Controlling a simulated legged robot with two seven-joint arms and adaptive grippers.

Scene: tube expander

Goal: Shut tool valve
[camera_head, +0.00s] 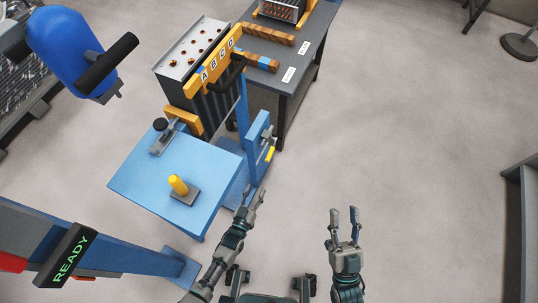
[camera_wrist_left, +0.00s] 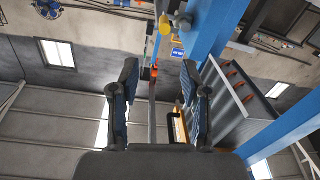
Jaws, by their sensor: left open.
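A small yellow handle (camera_head: 271,154) sits on a grey fitting on the side of the blue post (camera_head: 257,140); it looks like the valve, but its exact position is too small to tell. In the left wrist view a yellow round-ended part (camera_wrist_left: 165,25) shows above the fingers, beside a thin grey pipe. My left gripper (camera_head: 251,196) is open and empty, below the yellow handle and apart from it. Its two fingers (camera_wrist_left: 160,90) stand wide apart in the wrist view. My right gripper (camera_head: 344,214) is open and empty, further right over the floor.
A blue table (camera_head: 140,185) with a yellow peg (camera_head: 178,185) stands left of my left gripper. Behind it is a tube block with a lettered yellow bar (camera_head: 212,66). A blue tool (camera_head: 62,42) hangs upper left. A READY sign (camera_head: 68,257) is lower left.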

